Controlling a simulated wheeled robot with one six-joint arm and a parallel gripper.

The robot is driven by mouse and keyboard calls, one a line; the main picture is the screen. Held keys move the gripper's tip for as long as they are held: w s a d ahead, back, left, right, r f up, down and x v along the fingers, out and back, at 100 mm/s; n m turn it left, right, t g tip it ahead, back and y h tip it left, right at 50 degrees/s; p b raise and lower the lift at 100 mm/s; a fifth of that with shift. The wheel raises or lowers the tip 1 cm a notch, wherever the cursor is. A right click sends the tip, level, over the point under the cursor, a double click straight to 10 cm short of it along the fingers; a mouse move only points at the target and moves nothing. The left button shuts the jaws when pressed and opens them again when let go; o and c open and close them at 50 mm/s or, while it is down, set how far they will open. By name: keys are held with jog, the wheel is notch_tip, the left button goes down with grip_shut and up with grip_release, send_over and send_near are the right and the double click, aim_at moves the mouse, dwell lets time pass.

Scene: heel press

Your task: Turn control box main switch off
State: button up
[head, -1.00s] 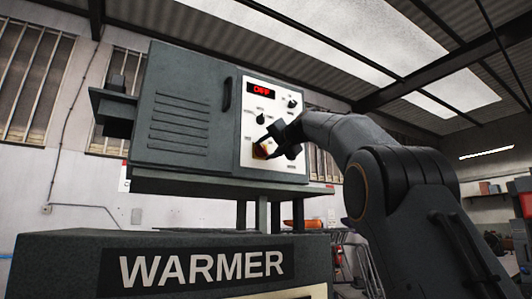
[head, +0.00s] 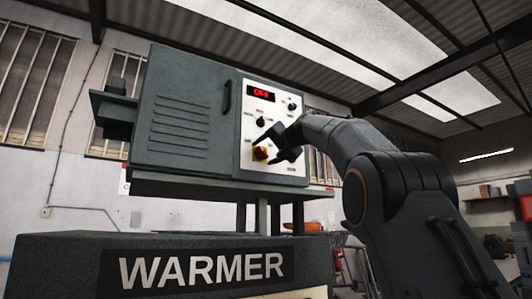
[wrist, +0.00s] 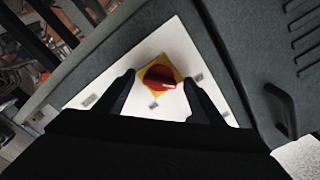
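The main switch is a red rotary knob on a yellow square plate (wrist: 160,77), low on the white panel of the grey control box (head: 185,110). In the head view the switch (head: 260,154) shows between my fingers. In the wrist view a small white mark is on the knob's lower right side. My gripper (wrist: 160,98) is open, with one finger on each side of the switch and visible gaps to the knob. In the head view my gripper (head: 272,149) is in front of the panel's lower part. The red display (head: 261,93) reads OFF.
Two black dials (head: 260,121) are on the panel above the switch. A door handle (head: 227,96) stands out left of the panel. The box stands on posts over a base marked WARMER (head: 200,268). The space to the box's right holds workshop clutter farther back.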

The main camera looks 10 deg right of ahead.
jog(key=shift+s, duration=0.1)
jog(key=b+v, duration=0.4)
jog(key=v, duration=0.3)
jog(key=shift+s, duration=0.3)
jog(key=shift+d, duration=0.1)
